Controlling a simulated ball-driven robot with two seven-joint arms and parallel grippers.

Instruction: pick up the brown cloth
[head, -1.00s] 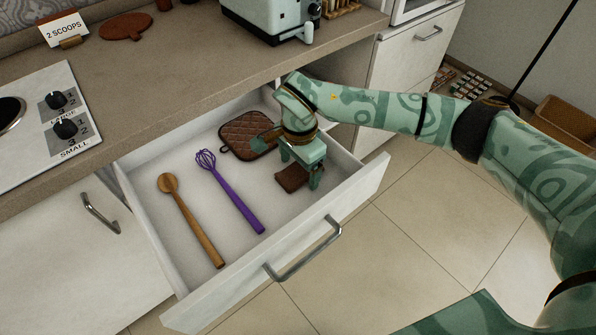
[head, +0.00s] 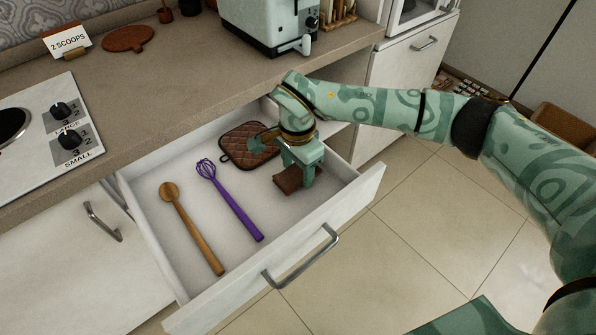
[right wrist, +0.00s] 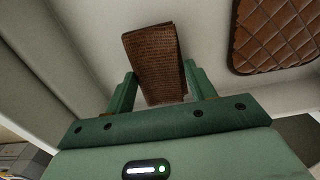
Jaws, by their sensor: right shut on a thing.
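The brown cloth (head: 287,183) is a small folded piece at the right front of the open drawer. In the right wrist view the woven cloth (right wrist: 155,55) stands out from between my fingers. My right gripper (head: 296,174) reaches down into the drawer and is shut on the cloth; its two fingers also show in the right wrist view (right wrist: 161,88). The gripper hides part of the cloth in the head view. I cannot tell whether the cloth is clear of the drawer floor. My left gripper is not in view.
The white drawer (head: 217,290) also holds a wooden spoon (head: 192,229), a purple whisk (head: 231,203) and a quilted brown pot holder (head: 246,146) just left of my gripper. The drawer walls stand close on the right and front. The counter (head: 185,75) overhangs behind.

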